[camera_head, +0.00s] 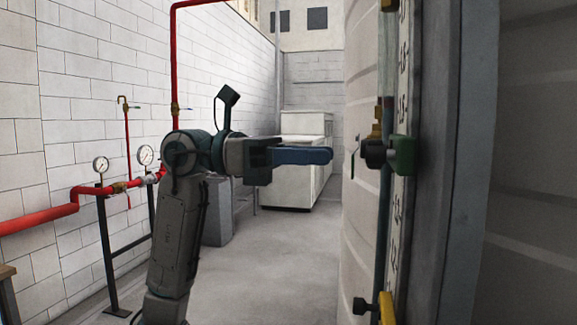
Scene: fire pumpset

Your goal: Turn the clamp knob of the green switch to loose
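The green switch (404,156) is fixed on the tall vertical gauge at the right. Its dark round clamp knob (375,154) sticks out on its left side. My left gripper (322,155) comes in from the left at about the knob's height, its blue fingers pointing right. A clear gap shows in the picture between the fingertips and the knob. The fingers are seen from the side and overlap, so their opening is hidden. My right gripper is out of view.
A yellow switch (386,308) with a dark knob sits lower on the same gauge. A pale curved tank wall (362,230) stands just left of the gauge. Red pipes (60,212) with dials run along the left wall. Bare floor (280,270) lies between.

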